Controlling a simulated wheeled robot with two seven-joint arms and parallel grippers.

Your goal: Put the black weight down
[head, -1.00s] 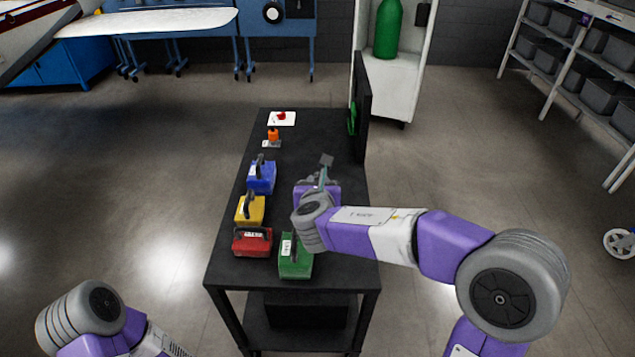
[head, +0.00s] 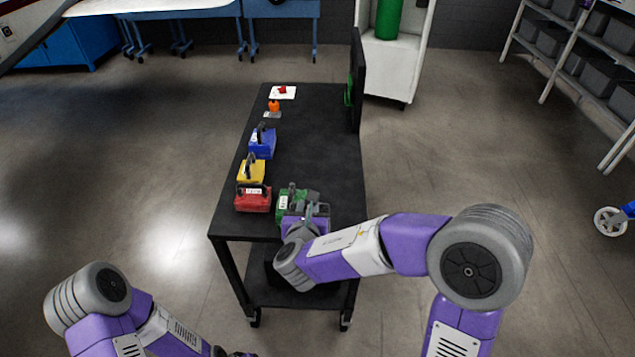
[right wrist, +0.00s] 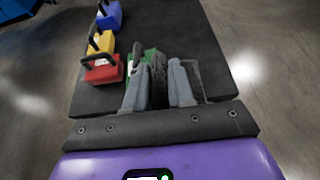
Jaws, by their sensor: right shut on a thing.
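My right gripper (head: 316,207) is over the near right part of the black cart top, just right of and close to the green weight (head: 290,197). In the right wrist view its fingers (right wrist: 160,88) are shut on a dark handle (right wrist: 158,72), which I take to be the black weight's. The weight's body is mostly hidden by the fingers and blends with the black top, so I cannot tell whether it touches the surface. The green weight shows behind the left finger (right wrist: 133,58). Of my left gripper only a dark bit (head: 232,353) shows at the bottom edge.
Red (head: 253,199), yellow (head: 251,172) and blue (head: 262,143) weights line the cart's left side. A small orange weight (head: 273,106) and a red piece on a white plate (head: 283,92) are farther back. A black upright panel (head: 357,85) stands at the back right. The middle top (head: 312,140) is clear.

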